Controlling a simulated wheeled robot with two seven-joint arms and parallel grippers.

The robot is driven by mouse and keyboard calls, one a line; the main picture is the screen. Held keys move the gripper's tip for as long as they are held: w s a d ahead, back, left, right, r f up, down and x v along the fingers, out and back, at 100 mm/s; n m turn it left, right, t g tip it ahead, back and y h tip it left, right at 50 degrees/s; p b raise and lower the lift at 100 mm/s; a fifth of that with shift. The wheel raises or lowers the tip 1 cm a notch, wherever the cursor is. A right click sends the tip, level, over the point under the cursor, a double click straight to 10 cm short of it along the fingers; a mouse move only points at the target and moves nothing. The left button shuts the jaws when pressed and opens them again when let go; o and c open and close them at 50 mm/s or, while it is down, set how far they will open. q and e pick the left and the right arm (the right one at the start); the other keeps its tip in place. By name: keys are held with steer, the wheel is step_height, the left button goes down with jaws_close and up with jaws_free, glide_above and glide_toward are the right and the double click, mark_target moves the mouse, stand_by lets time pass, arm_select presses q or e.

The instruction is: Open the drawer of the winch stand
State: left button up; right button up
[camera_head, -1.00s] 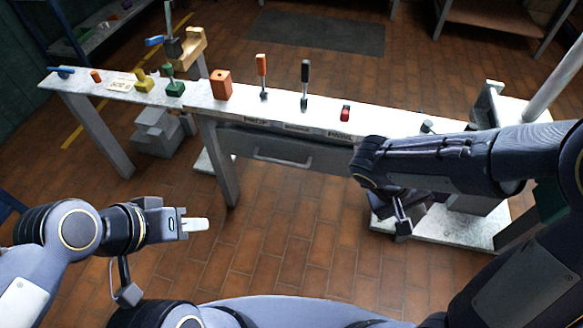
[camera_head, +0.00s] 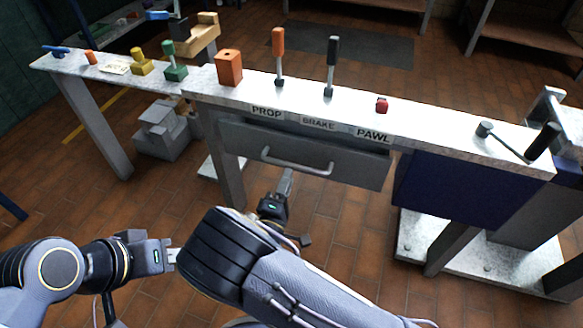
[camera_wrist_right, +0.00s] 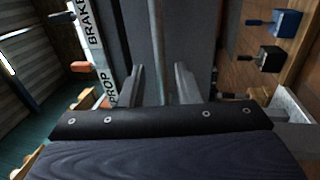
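The winch stand's grey drawer (camera_head: 345,168) is closed under the white bench top. Its bar handle (camera_head: 298,166) runs across the front. My right gripper (camera_head: 287,174) is just in front of and below the handle in the head view, fingers pointing at it. In the right wrist view the handle bar (camera_wrist_right: 158,45) lies between two spread fingers (camera_wrist_right: 160,85); I cannot tell whether they touch it. My left gripper (camera_head: 172,257) is at lower left, away from the drawer, its tips partly hidden by my right forearm.
The bench top (camera_head: 420,122) carries an orange-handled lever (camera_head: 278,50), a black-handled lever (camera_head: 332,60), a red knob (camera_head: 382,105) and an orange block (camera_head: 229,67). A dark blue panel (camera_head: 455,190) stands right of the drawer. Floor in front is clear.

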mark_target(294, 166)
steer(key=b+x, duration=0.1)
steer(key=x, duration=0.4)
steer(key=shift+w+d, duration=0.1)
jaws_close()
